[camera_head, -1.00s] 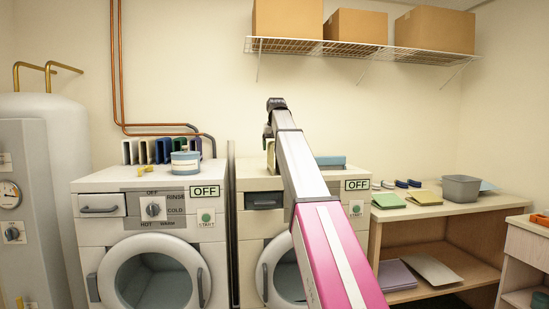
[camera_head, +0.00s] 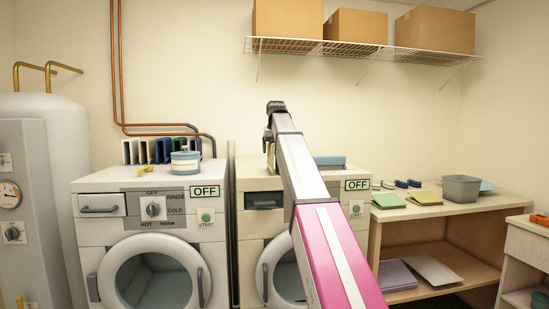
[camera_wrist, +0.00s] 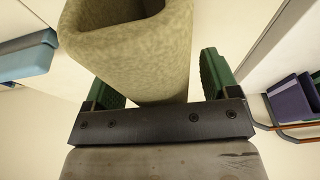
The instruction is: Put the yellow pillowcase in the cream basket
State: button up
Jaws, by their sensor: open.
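A hollow, pale cream-olive container with rounded corners, which looks like the cream basket (camera_wrist: 130,55), fills the upper middle of the wrist view. In the head view, a slim cream part of it (camera_head: 271,157) shows on the right-hand machine, mostly hidden by my arm. My gripper (camera_wrist: 160,80) is open, its green-padded fingers to either side of the container's near end; I cannot tell whether they touch it. A folded pale-yellow cloth (camera_head: 424,198), possibly the yellow pillowcase, lies on the table at right. My fingers are hidden in the head view.
A blue container (camera_head: 330,163) stands beside the cream one. A green folded cloth (camera_head: 388,201) and a grey bin (camera_head: 461,189) are on the wooden table (camera_head: 455,208). A blue tin (camera_head: 185,165) and upright books (camera_head: 163,150) stand on the left machine. A wire shelf (camera_head: 360,48) hangs above.

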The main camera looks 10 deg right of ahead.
jog(key=c, duration=1.1)
jog(key=shift+r, duration=0.1)
